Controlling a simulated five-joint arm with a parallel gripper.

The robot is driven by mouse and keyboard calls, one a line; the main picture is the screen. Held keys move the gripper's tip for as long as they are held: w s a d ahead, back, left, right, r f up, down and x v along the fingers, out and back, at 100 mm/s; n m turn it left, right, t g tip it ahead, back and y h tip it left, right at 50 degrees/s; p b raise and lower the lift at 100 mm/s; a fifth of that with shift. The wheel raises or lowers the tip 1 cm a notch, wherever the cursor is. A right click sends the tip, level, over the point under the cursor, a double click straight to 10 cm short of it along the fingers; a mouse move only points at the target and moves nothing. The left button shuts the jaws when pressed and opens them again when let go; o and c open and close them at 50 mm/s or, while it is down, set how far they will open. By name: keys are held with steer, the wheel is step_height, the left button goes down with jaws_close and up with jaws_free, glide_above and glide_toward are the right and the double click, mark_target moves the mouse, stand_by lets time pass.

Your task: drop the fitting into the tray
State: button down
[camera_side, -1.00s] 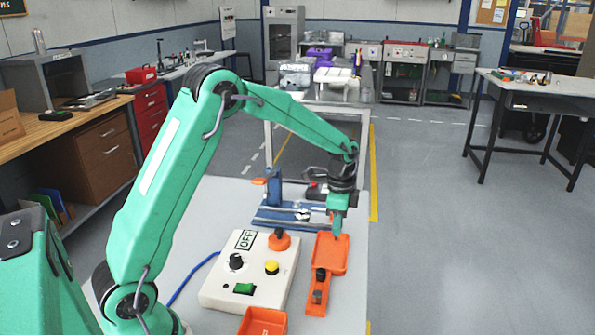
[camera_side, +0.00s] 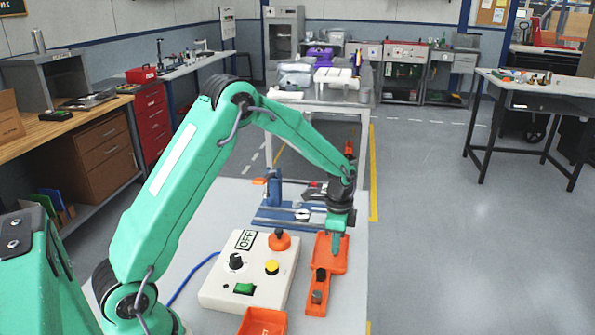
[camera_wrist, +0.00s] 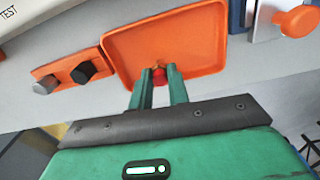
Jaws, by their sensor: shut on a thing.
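The orange tray (camera_side: 340,267) is a shallow rectangle on the bench in the side view. It also shows in the wrist view (camera_wrist: 190,45) with its inside bare.
An orange holder (camera_side: 311,309) with a black and a grey piece adjoins the tray. A white control box (camera_side: 215,292) with knobs stands to the left. A blue fixture (camera_side: 262,216) lies behind, and an orange bin (camera_side: 263,323) is at the front.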

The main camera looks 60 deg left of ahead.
steer(key=shift+f, duration=0.15)
steer(key=c, duration=1.3)
jaws_free()
steer(key=shift+o, duration=0.2)
step_height(320, 180, up, 8)
steer(key=shift+f, duration=0.25)
steer(key=shift+r, duration=0.2)
